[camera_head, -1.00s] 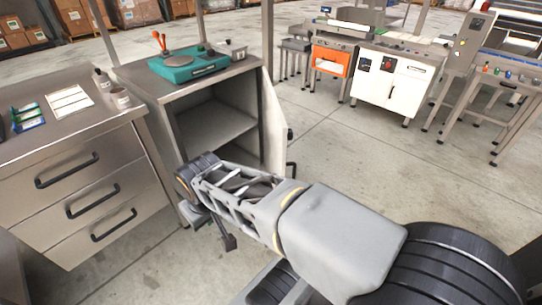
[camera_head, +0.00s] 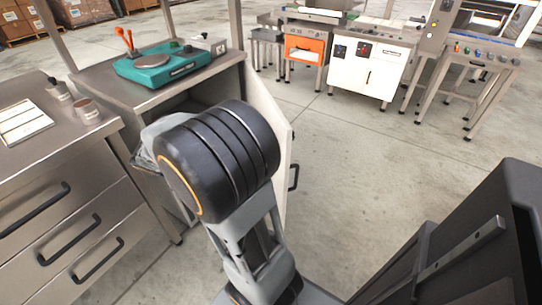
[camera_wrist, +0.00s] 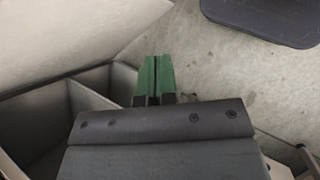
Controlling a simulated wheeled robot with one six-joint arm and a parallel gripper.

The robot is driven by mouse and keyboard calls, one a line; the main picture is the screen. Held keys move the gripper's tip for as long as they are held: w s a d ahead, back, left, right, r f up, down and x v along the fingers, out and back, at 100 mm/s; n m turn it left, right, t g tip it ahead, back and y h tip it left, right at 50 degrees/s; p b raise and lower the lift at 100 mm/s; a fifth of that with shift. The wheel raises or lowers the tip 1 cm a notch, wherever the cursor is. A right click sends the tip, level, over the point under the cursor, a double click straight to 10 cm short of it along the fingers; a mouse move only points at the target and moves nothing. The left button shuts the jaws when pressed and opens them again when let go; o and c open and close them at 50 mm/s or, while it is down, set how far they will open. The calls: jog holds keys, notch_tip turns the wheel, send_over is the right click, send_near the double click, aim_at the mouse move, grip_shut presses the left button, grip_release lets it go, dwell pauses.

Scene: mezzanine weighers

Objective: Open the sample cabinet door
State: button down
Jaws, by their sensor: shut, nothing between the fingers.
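The sample cabinet (camera_head: 84,84) is the steel cabinet under the teal scale, on the left in the head view. Its door (camera_head: 281,142) stands open, swung out from the cabinet's right side. A dark handle (camera_head: 294,177) shows at the door's outer edge. My arm covers most of the cabinet opening and part of the door. My gripper is hidden behind the arm in the head view. In the wrist view my gripper (camera_wrist: 155,80) shows green fingertips pressed together with nothing between them. A pale panel, apparently the door (camera_wrist: 70,35), lies at upper left there, apart from the fingertips.
A teal scale (camera_head: 160,68) stands on the cabinet top. A steel drawer unit (camera_head: 85,190) with a cup (camera_head: 87,110) on it stands close at left. An orange-fronted unit (camera_head: 303,50) and a white cabinet (camera_head: 365,68) stand farther back. Floor (camera_head: 400,150) right of the door is clear.

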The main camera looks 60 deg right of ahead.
jog(key=w+d+f+n+g+h+b, duration=0.1)
jog(key=w+d+f+n+g+h, duration=0.2)
jog(key=d, duration=0.4)
jog(key=w+d+f+n+g+h+b, duration=0.1)
jog(key=d+f+n+g+h, duration=0.1)
jog(key=d+f+g+h, duration=0.35)
jog(key=s+d+b, duration=0.1)
jog(key=s+d, duration=0.3)
jog(key=d, duration=0.3)
jog(key=s+d+r+t+b, duration=0.1)
jog(key=s+d+b, duration=0.1)
jog(key=s+d, duration=0.2)
jog(key=shift+s+d+n, duration=0.25)
jog(key=shift+d+n, duration=0.15)
jog(key=shift+d, duration=0.95)
jog(key=shift+d+r+t, duration=0.1)
jog(key=shift+t, duration=0.15)
